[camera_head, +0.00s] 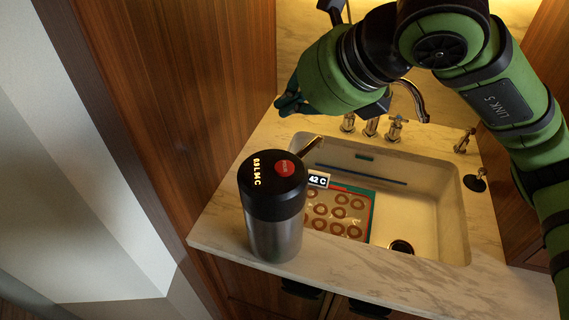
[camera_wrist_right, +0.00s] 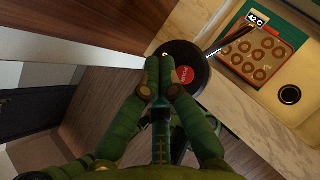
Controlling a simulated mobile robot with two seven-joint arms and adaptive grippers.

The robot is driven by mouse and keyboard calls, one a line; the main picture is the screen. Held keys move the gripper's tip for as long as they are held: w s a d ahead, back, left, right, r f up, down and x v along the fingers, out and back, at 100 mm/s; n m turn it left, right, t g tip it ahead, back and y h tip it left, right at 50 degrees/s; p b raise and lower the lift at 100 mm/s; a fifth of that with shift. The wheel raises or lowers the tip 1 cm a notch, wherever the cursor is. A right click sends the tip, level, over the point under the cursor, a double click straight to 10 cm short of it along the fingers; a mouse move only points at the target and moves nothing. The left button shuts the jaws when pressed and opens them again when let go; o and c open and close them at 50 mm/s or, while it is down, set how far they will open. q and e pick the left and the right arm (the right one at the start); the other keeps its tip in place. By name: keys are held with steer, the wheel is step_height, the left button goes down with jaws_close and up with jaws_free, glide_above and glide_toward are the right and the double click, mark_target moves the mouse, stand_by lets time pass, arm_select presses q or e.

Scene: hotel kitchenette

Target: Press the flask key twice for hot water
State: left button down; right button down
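The flask stands upright on the counter, with a steel body (camera_head: 273,238) and a black lid (camera_head: 262,180). A round red key (camera_head: 284,168) is on top of the lid; it also shows in the right wrist view (camera_wrist_right: 186,75). A small "42 C" display (camera_head: 318,180) shows beside the lid. My right gripper (camera_head: 289,103) is above and behind the flask in the head view, apart from the lid. In the right wrist view its fingertips (camera_wrist_right: 161,68) are together and empty, overlapping the lid's left part beside the red key. My left gripper is not in view.
A white sink (camera_head: 425,205) with a tray of ring-shaped pieces (camera_head: 343,230) lies right of the flask. A faucet (camera_head: 415,98) and cross-shaped taps (camera_head: 395,128) stand behind it. A wood panel (camera_head: 195,90) rises at the left. The marble counter's front edge (camera_head: 400,291) is clear.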

mark_target(290, 168)
step_height(290, 168, down, 8)
steer(key=b, duration=0.4)
steer(key=shift+f+b, duration=0.4)
steer(key=shift+b, duration=0.2)
steer(key=shift+f, duration=0.1)
stand_by(0.9)
steer(key=shift+f+b, duration=0.3)
steer(key=shift+b, duration=0.55)
steer(key=shift+f+b, duration=0.35)
steer(key=shift+b, duration=0.2)
stand_by(0.3)
stand_by(0.3)
steer(key=shift+r, duration=0.75)
steer(key=shift+r, duration=0.1)
